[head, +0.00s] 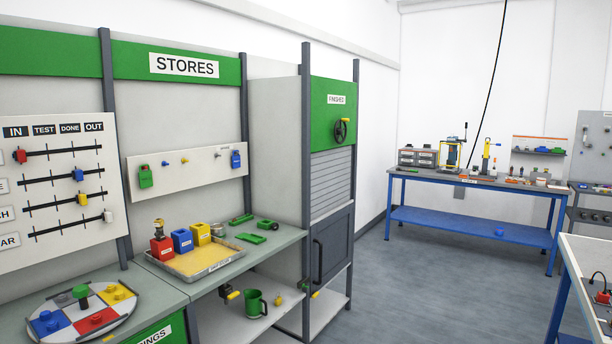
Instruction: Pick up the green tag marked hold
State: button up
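A green tag (145,176) hangs at the left end of the pale peg board (200,170) under the STORES sign. Its marking is too small to read. A blue tag (236,159) of similar shape hangs at the right end of the same board. Small pegs between the two tags are bare. My gripper is not in view.
Below the board, a tray (212,268) with red, blue and yellow blocks stands on the bench. Several green parts (250,238) lie right of it. A round coloured board (118,321) is at lower left. Open floor (420,290) lies right of the grey cabinet (331,245).

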aim_at(145, 178)
jog(key=u, duration=1.2)
